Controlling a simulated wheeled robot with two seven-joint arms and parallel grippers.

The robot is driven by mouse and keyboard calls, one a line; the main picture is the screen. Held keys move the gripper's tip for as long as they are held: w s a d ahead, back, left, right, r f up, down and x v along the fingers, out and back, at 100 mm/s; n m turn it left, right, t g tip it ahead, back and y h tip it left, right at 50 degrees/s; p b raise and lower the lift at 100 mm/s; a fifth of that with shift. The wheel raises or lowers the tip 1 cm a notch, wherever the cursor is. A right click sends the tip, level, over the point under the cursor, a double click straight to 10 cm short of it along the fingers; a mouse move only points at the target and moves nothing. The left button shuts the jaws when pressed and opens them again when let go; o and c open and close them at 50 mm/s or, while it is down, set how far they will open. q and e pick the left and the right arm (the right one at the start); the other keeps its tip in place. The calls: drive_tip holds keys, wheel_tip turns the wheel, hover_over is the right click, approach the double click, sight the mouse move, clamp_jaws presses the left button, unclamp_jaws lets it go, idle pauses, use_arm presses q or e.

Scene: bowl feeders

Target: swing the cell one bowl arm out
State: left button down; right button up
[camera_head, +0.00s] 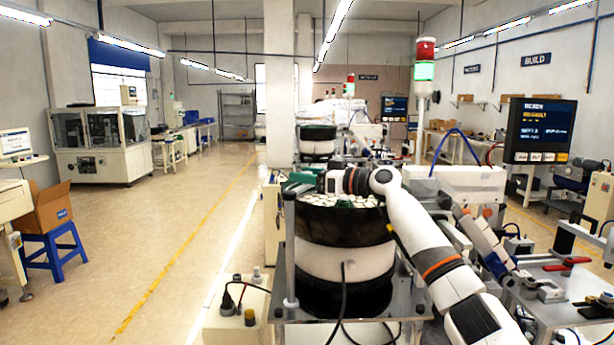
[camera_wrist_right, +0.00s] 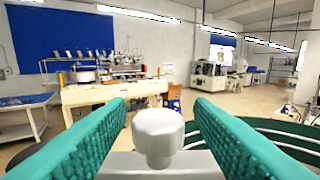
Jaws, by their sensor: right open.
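The cell one bowl feeder (camera_head: 340,228) stands at the centre of the head view, with a dark rim, white band and white parts inside. A grey upright post (camera_head: 289,250) stands at its left side. In the right wrist view a grey round knob (camera_wrist_right: 158,137) rises from a flat grey bar (camera_wrist_right: 160,166), apparently the bowl arm. The head view does not clearly show the knob. My left gripper is out of view.
A monitor (camera_head: 540,130) and signal tower (camera_head: 425,75) stand to the right. A small box with dark cables (camera_head: 237,312) sits left of the post. Another bowl feeder (camera_head: 317,142) stands behind. The floor aisle (camera_head: 185,235) on the left is clear.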

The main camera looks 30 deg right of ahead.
drive_tip(key=shift+s+f, duration=0.1)
drive_tip(key=shift+s+d+b, duration=0.25)
drive_tip(key=shift+s+b, duration=0.05)
drive_tip(key=shift+b, duration=0.05)
drive_tip(key=b+v, duration=0.5)
drive_tip(key=v, duration=0.6)
